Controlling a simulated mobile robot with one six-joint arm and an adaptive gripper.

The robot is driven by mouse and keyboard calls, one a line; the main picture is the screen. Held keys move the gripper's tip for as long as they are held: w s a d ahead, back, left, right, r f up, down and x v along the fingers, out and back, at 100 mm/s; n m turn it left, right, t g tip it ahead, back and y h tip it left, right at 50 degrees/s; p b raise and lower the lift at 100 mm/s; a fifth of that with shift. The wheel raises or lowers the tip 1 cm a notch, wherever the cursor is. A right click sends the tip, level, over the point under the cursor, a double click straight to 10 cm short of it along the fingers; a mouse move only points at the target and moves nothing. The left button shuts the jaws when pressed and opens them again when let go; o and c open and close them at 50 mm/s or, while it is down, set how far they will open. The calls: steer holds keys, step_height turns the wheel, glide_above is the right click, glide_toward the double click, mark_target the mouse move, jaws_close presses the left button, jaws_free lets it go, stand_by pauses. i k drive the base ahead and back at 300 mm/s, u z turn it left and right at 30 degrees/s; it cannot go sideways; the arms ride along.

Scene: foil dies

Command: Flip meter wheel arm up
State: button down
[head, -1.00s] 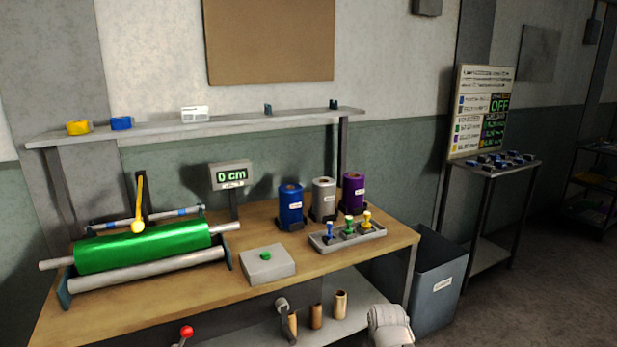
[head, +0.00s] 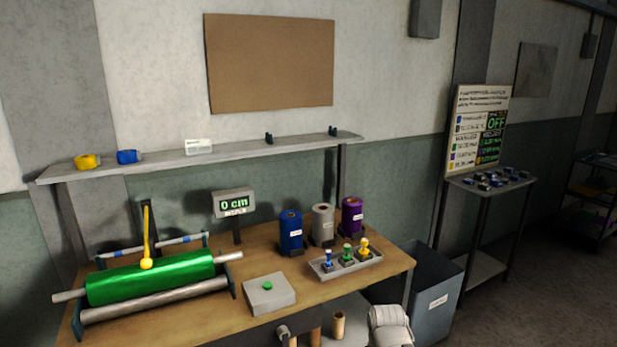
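The meter wheel arm (head: 147,237) is a yellow bar at the left of the workbench. Its round yellow lower end rests on, or just in front of, the large green roll (head: 150,279); I cannot tell if they touch. The bar stands nearly upright from that end. The meter display (head: 234,203) behind the bench reads "0 cm". A grey-white part at the bottom edge looks like my own arm; no gripper fingers can be made out.
Blue, silver and purple foil rolls (head: 323,224) stand at the bench's back right. A tray (head: 345,264) with small coloured-handled pieces and a box (head: 269,294) with a green button sit in front. A grey bin (head: 430,289) stands right of the bench (head: 225,312).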

mark_target(145, 264)
steer(key=u, duration=1.4)
steer(key=k, duration=0.65)
steer(key=z, duration=0.4)
steer(key=i, duration=1.05)
steer(key=u, duration=0.1)
